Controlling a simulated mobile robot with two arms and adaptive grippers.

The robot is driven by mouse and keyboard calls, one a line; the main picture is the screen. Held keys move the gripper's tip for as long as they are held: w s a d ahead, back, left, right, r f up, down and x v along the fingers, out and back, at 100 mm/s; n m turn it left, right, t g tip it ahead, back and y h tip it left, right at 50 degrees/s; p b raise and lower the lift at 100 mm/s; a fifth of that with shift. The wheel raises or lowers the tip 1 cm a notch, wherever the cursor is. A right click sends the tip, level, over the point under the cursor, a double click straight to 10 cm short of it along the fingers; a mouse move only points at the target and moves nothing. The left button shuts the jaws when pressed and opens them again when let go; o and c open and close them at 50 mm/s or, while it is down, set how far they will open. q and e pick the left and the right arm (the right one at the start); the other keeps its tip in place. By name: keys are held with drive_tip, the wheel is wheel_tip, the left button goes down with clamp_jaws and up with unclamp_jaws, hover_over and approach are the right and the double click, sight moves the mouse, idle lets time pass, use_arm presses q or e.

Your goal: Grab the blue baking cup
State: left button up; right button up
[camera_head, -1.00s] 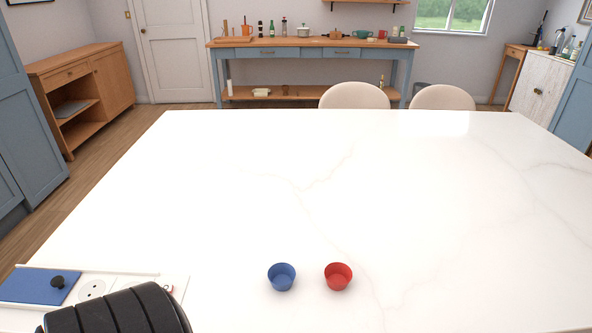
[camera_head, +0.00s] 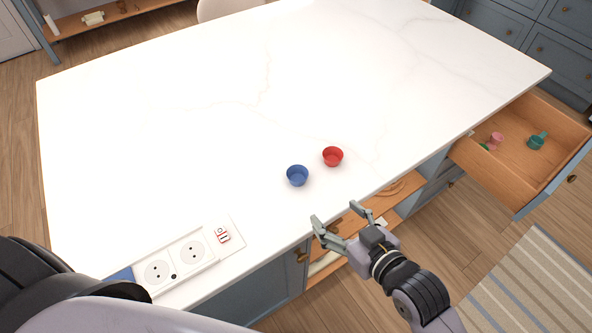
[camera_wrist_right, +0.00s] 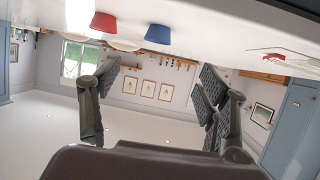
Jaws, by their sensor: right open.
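The blue baking cup (camera_head: 297,176) stands upright and empty on the white counter, near its front edge. The red baking cup (camera_head: 332,157) stands just right of it and slightly farther back. My right gripper (camera_head: 338,216) is open and empty at the counter's front edge, below and right of the blue cup and apart from it. In the right wrist view, which is upside down, the blue cup (camera_wrist_right: 158,34) and the red cup (camera_wrist_right: 103,22) show beyond the spread fingers (camera_wrist_right: 158,85). My left gripper is not in view; part of my left arm shows at lower left.
A socket strip (camera_head: 175,262) lies at the counter's front left. An open drawer (camera_head: 515,160) with a pink and a green item juts out at right. The counter (camera_head: 180,150) behind the cups is clear.

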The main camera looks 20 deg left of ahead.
drive_tip(key=x, duration=0.2)
drive_tip(key=p+x, duration=0.1)
drive_tip(key=x, duration=0.1)
drive_tip(key=shift+w+a+r, duration=0.1)
drive_tip(key=shift+w+r, duration=0.2)
drive_tip(key=shift+w, duration=0.05)
drive_tip(key=p, duration=0.1)
approach(294, 171)
drive_tip(key=shift+f, duration=0.3)
drive_tip(key=shift+w+a+f, duration=0.3)
drive_tip(key=shift+a, duration=0.05)
drive_tip(key=shift+w+a+p, duration=0.4)
drive_tip(key=p+x, duration=0.1)
drive_tip(key=x, duration=0.2)
drive_tip(key=shift+w+a+r, duration=0.15)
drive_tip(key=shift+a, duration=0.05)
drive_tip(key=shift+w+a+f, duration=0.2)
drive_tip(key=shift+w+a, duration=0.1)
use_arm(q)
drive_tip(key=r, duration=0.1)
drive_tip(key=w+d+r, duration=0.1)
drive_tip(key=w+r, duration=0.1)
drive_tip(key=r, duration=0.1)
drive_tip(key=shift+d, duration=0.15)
use_arm(e)
drive_tip(key=shift+c, duration=0.4)
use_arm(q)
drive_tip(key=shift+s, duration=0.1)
use_arm(e)
drive_tip(key=c, duration=1)
